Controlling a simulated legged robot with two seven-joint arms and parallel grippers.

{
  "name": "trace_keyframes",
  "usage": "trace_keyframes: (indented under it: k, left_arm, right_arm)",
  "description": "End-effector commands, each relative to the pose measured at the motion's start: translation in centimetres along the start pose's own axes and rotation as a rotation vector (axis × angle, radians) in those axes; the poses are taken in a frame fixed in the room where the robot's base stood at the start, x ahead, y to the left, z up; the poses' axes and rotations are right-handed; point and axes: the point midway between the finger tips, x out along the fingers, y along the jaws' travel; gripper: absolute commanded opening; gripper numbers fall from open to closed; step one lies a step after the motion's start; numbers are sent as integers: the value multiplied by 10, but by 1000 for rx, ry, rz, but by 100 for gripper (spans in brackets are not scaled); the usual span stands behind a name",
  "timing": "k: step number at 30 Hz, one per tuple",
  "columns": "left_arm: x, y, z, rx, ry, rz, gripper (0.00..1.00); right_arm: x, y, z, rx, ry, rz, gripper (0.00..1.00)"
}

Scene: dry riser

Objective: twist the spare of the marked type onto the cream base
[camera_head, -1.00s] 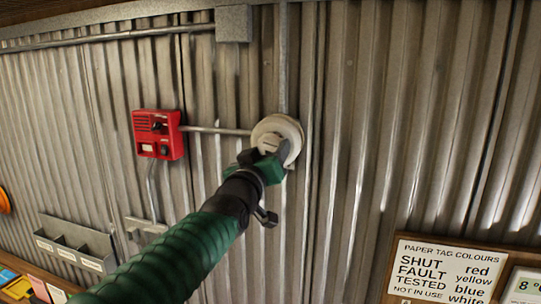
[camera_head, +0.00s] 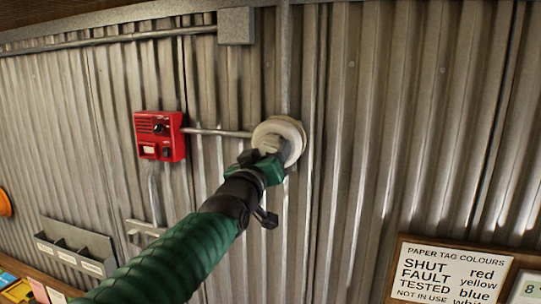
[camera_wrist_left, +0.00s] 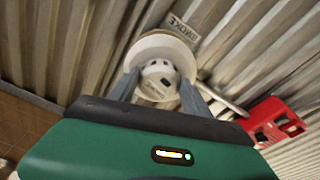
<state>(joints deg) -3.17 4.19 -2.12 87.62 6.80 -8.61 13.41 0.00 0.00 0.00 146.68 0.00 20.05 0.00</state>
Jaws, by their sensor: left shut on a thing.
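The cream base (camera_head: 289,124) is a round disc on the corrugated wall, right of the red box; it also shows in the left wrist view (camera_wrist_left: 150,48). My left gripper (camera_head: 272,150) reaches up to it from below left. In the left wrist view its two grey fingers (camera_wrist_left: 158,86) are shut on the sides of a smaller white detector head (camera_wrist_left: 158,76), the spare. The head sits against the base's face, roughly centred. Whether it is locked in cannot be told. My right gripper is not in view.
A red call box (camera_head: 159,137) is on the wall to the left, joined to the base by a conduit (camera_head: 215,131). A SMOKE label (camera_wrist_left: 183,29) is beside the base. A grey bin rack (camera_head: 75,248) and a tag-colour sign (camera_head: 449,273) are lower down.

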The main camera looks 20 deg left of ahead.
Motion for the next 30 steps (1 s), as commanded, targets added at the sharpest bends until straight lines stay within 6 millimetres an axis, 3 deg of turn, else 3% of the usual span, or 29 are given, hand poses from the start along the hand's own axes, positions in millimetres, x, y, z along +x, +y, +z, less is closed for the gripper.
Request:
trace_keyframes:
  k: [30]
  left_arm:
    - [5, 0, -1, 0, 1, 0, 11]
  right_arm:
    - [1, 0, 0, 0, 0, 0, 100]
